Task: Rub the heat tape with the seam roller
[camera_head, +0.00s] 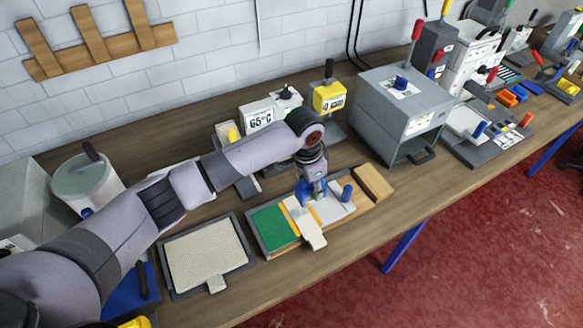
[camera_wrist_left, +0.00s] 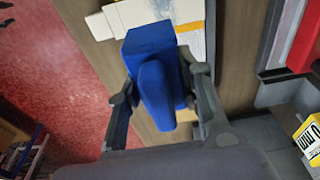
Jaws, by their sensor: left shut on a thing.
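My left gripper (camera_head: 310,190) points down over the work board and is shut on a blue tool, which I take to be the seam roller (camera_head: 303,193). In the left wrist view the seam roller (camera_wrist_left: 155,85) shows as a blue grip and block between the two fingers; its rolling part is hidden. Below it lies a cream strip with orange edges, probably the heat tape (camera_head: 311,232), running between a green piece and a pale piece. The strip also shows in the left wrist view (camera_wrist_left: 140,14), behind the tool. Contact between tool and strip cannot be told. My right gripper is not in view.
A green piece (camera_head: 272,228) lies left on the board, and a blue knob (camera_head: 347,193) stands at right. A wooden block (camera_head: 374,183) is beside it. A tray with a beige mat (camera_head: 207,256) is left. A grey heater box (camera_head: 400,112) and a yellow-labelled device (camera_head: 328,97) stand behind.

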